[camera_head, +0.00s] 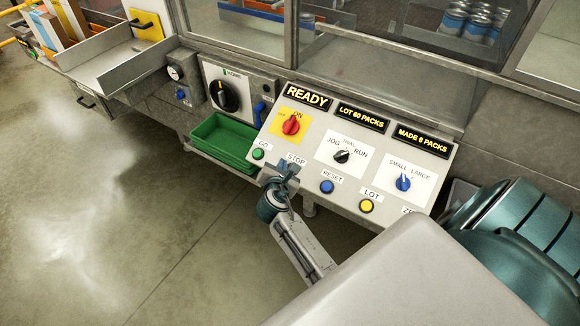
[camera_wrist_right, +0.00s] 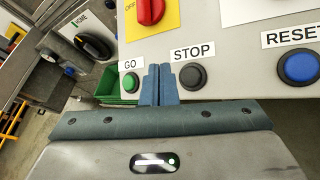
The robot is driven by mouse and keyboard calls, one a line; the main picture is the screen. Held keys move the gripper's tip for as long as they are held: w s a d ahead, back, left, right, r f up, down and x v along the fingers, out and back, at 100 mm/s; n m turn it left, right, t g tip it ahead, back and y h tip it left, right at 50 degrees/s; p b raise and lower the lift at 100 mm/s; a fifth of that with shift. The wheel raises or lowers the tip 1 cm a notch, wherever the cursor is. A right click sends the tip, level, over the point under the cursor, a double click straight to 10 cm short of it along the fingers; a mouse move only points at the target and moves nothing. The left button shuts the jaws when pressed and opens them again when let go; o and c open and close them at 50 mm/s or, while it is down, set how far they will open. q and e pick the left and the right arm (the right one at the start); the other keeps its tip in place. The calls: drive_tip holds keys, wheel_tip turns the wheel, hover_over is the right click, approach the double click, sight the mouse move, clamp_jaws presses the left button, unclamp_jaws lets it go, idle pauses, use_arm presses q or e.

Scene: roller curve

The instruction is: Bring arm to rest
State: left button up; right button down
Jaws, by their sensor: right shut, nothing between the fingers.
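My right gripper (camera_head: 285,171) is shut and empty in front of the lower left part of the control panel (camera_head: 309,148). In the right wrist view its two blue fingers (camera_wrist_right: 160,84) are together, pointing at the panel between the green GO button (camera_wrist_right: 130,82) and the dark STOP button (camera_wrist_right: 193,76). Whether the fingertips touch the panel I cannot tell. In the head view the gripper hides the STOP button, while the GO button (camera_head: 258,154) shows to its left. My left gripper is not in view.
The panel carries a red knob (camera_head: 291,125), a blue RESET button (camera_head: 327,187) and a yellow LOT button (camera_head: 367,206). Its display reads READY. A green tray (camera_head: 222,141) sits left of the panel. Open floor (camera_head: 120,230) lies at the left.

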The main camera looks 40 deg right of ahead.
drive_tip(key=s+a+f+m+g+y+b, duration=0.15)
drive_tip(key=s+f, duration=0.35)
drive_tip(key=f, duration=0.6)
drive_tip(key=s+a+f+m+g+y, duration=0.1)
drive_tip(key=s+f+m+y, duration=0.3)
drive_tip(key=f, duration=0.7)
drive_tip(key=s+a+f+m+g+b, duration=0.1)
drive_tip(key=s+a+f+m+g, duration=0.1)
drive_tip(key=s+f, duration=0.65)
drive_tip(key=s+f+m+g+y, duration=0.1)
drive_tip(key=s+f+m+g, duration=0.1)
drive_tip(key=s+f+m, duration=0.5)
drive_tip(key=s+f+m+g+y+b, duration=0.1)
drive_tip(key=s+f+m, duration=0.6)
drive_tip(key=s+f, duration=0.8)
drive_tip(key=s+d+g+y, duration=0.1)
drive_tip(key=s+g, duration=0.1)
drive_tip(key=s, duration=0.8)
drive_tip(key=shift+f, duration=0.2)
drive_tip(key=shift+s+m, duration=0.15)
drive_tip(key=shift+m, duration=0.1)
